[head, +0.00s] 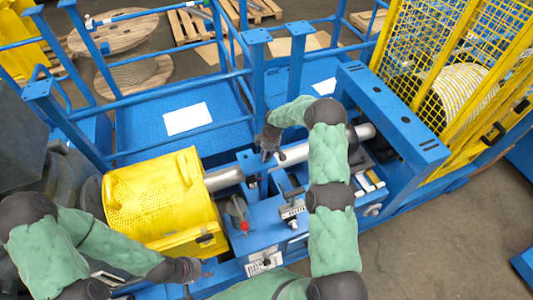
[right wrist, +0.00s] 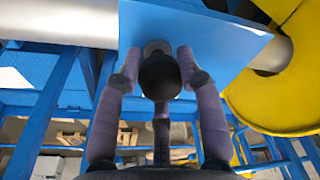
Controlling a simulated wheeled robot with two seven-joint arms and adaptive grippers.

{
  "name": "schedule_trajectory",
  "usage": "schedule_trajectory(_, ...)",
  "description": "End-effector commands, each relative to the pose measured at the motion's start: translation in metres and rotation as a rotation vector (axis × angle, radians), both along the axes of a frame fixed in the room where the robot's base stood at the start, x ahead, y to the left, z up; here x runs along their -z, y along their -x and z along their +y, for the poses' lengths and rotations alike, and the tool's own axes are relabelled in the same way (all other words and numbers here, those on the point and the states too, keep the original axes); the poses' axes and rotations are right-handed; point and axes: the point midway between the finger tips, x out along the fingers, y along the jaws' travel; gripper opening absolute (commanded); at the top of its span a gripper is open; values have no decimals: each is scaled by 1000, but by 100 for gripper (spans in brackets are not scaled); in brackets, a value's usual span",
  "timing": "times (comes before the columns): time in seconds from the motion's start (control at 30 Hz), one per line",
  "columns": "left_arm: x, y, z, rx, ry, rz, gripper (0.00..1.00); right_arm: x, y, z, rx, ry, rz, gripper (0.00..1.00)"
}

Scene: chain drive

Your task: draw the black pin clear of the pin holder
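In the right wrist view, a black ball-shaped knob (right wrist: 160,77), apparently the black pin's head, stands between the fingers of my right gripper (right wrist: 160,70). The fingers surround it closely, but I cannot tell whether they press on it. Behind the knob is a blue plate (right wrist: 225,42) with a round grey seat, apparently the pin holder. The pin's shaft is hidden. In the head view, my right gripper (head: 268,150) points down by the silver shaft and hides the pin. My left gripper (head: 190,272) is low at the yellow guard, away from the holder; its finger opening is unclear.
A silver shaft (head: 225,178) runs beside the perforated yellow guard (head: 160,200). A red-knobbed lever (head: 244,226) stands in front. Blue railings (head: 200,85) and a blue frame beam (head: 390,115) bound the space. A yellow mesh cage (head: 430,60) stands at right.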

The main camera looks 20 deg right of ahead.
Motion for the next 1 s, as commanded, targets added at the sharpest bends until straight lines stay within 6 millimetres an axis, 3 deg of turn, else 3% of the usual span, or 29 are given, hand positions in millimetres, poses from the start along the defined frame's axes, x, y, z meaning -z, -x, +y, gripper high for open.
schedule_trajectory(0.1, 0, 0, 0, 0, 0, 0, 40, 0, 0, 1, 0, -1, 1, 0)
schedule_trajectory(1.0, -12, 0, 0, 0, 0, 0, 40, -33, 0, 0, 0, -1, -1, 0)
